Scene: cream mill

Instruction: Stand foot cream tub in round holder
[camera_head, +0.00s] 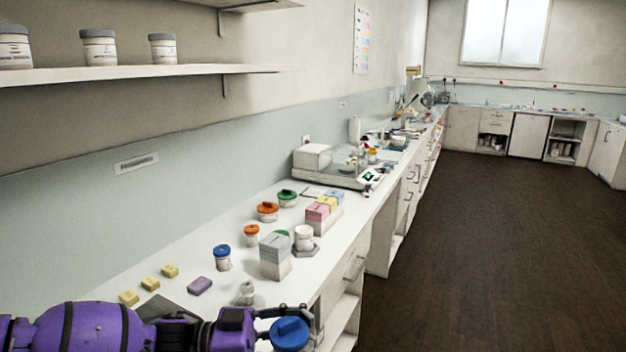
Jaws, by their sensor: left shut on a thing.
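My left gripper (283,316) reaches in from the bottom left on its purple arm. It is shut on a blue-lidded tub (289,334), which I take for the foot cream tub. The lid faces up and the tub's body is mostly hidden by the gripper and the frame edge. It is held by the counter's front edge. A white tub sits in a grey holder (306,252) farther along the counter. A small pale piece on a round base (249,298) stands just behind the gripper; I cannot tell which is the round holder. My right gripper is out of view.
Yellow blocks (150,284) and a purple block (200,286) lie nearer. A scale (345,170) stands farther back. Floor at right is clear.

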